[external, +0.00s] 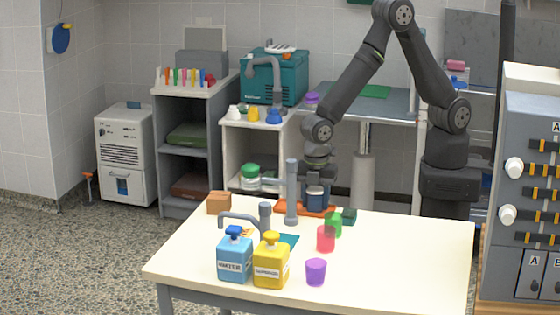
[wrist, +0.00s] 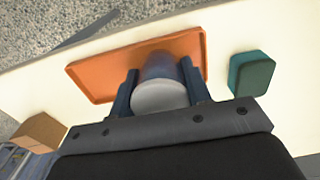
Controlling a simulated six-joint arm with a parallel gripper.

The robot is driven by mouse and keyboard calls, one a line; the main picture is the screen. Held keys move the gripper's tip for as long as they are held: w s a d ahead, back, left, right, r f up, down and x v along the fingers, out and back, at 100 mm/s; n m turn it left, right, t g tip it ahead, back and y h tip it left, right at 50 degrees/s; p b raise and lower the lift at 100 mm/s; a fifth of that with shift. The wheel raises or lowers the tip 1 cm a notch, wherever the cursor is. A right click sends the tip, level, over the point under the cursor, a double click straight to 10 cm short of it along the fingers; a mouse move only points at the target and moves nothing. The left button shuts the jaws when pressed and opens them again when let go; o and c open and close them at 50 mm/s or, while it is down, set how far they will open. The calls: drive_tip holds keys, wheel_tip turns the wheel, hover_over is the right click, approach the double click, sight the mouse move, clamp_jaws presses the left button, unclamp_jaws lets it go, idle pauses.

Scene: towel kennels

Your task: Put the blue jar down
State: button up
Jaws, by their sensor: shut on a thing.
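The blue jar (external: 317,199) is dark blue and upright between the fingers of my gripper (external: 317,184) at the far edge of the white table. In the wrist view the jar (wrist: 160,70) shows a pale grey round end, with the two fingers of my gripper (wrist: 159,92) shut on its sides. An orange tray (external: 285,207) lies at the table's far edge. In the wrist view the jar is over the orange tray (wrist: 95,73). I cannot tell whether its base touches the tray.
A brown block (external: 219,203) is left of the tray and a dark green block (external: 348,216) right of it. A grey post (external: 291,190) stands just in front. Green (external: 333,226), red (external: 326,239) and purple (external: 316,272) cups and two pump bottles (external: 235,258) stand nearer. The table's right side is clear.

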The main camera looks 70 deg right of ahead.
drive_tip(key=shift+f, duration=0.1)
drive_tip(key=o, duration=0.9)
wheel_tip(320, 180, up, 12)
drive_tip(key=shift+r, duration=0.15)
wheel_tip(320, 180, down, 12)
drive_tip(key=shift+f, duration=0.15)
drive_tip(key=shift+r, duration=2.1)
